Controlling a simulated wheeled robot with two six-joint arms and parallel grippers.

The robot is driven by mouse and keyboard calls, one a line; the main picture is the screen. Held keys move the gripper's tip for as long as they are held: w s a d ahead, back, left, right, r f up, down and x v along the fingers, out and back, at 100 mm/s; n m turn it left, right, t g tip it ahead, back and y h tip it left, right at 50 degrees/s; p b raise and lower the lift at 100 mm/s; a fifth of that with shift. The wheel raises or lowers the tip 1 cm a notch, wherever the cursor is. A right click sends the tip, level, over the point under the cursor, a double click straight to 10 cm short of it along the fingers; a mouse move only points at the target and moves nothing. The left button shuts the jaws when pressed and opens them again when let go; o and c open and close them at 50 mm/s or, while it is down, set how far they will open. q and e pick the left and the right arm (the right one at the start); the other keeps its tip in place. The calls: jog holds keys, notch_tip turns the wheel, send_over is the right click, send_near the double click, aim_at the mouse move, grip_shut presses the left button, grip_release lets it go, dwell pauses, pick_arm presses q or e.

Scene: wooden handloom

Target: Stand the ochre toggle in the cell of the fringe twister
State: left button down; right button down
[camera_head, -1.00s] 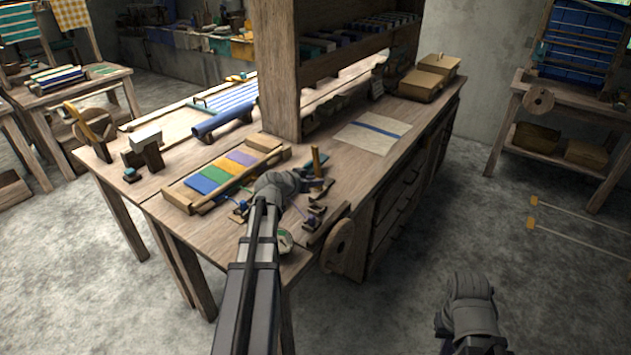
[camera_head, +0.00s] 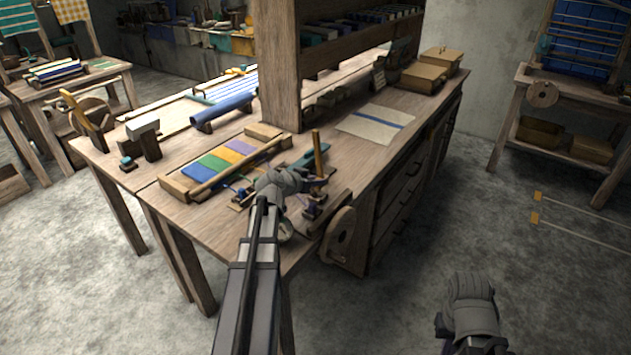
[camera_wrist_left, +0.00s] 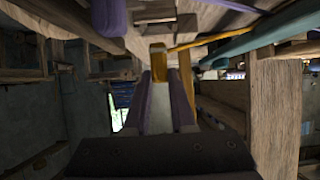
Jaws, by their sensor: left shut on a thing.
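The ochre toggle (camera_head: 318,152) is a slim upright stick above the near right corner of the workbench. My left gripper (camera_head: 315,181) is shut on its lower part. Just below and nearer is a wooden device with small dark blocks (camera_head: 312,211) and a round wooden wheel (camera_head: 339,235), which looks like the fringe twister. Its cell cannot be made out, and my wrist covers part of this area. My right arm hangs at the lower right; its gripper jaws (camera_head: 444,328) are barely visible.
A small frame with coloured woven bands (camera_head: 212,166) lies left of my left gripper. A thick wooden post (camera_head: 279,70) stands behind it. A cloth with a blue stripe (camera_head: 375,124) lies to the right. The floor right of the bench is mostly clear.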

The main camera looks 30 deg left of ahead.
pick_arm(q)
jog(key=shift+f+b, duration=1.15)
jog(key=shift+f, duration=0.25)
jog(key=c, duration=0.7)
grip_release()
jog(key=p+v, duration=0.3)
jog(key=v, duration=0.4)
jog(key=shift+r+p, duration=0.15)
jog(key=shift+p, duration=0.15)
jog(key=shift+s+r, duration=0.1)
jog(key=shift+s, duration=0.35)
jog(key=shift+w, duration=0.1)
